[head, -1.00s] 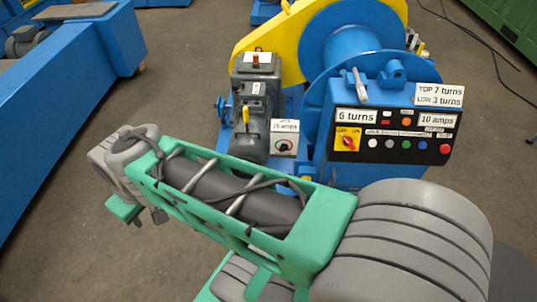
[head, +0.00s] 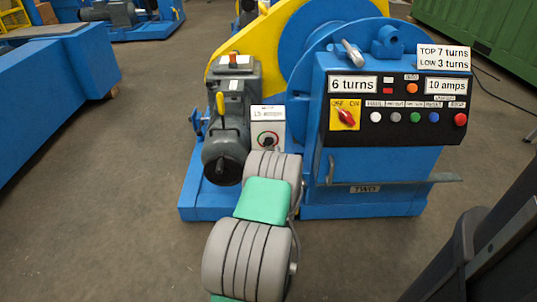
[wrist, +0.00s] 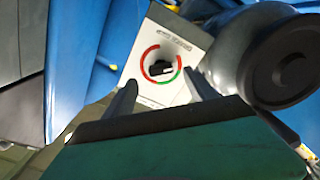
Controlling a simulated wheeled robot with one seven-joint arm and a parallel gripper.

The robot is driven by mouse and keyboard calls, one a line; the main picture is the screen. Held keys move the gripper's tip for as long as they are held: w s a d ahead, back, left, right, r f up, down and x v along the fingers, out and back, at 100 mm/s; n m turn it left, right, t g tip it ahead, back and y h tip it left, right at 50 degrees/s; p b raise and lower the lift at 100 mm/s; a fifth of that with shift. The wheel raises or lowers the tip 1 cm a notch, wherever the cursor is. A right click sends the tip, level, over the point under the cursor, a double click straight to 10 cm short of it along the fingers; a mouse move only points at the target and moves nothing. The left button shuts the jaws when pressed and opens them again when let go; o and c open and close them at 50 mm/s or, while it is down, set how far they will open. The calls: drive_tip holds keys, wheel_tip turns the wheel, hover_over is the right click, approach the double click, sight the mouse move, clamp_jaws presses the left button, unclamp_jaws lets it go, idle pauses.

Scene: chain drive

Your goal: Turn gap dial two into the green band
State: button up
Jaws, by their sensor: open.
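The gap dial (head: 267,139) is a black knob on a pale plate, ringed by red and green, beside the grey motor. In the wrist view the dial knob (wrist: 160,68) has red arcs at its left and right and a green arc along its lower side. In the head view my arm hides the gripper.
The grey motor (head: 225,150) stands close left of the dial. The blue cabinet (head: 375,165), marked TWO, carries a black panel (head: 390,115) with "6 turns" and "10 amps" displays. A bar (head: 400,183) juts from its front. Open floor lies in front.

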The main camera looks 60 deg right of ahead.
sight(268, 146)
drive_tip(key=b+x, duration=0.1)
drive_tip(key=x, duration=0.5)
drive_tip(key=shift+w+a, duration=0.1)
drive_tip(key=shift+c, duration=0.4)
drive_tip(key=c, duration=1.3)
drive_tip(key=shift+w+m, duration=0.1)
drive_tip(key=shift+m, duration=0.2)
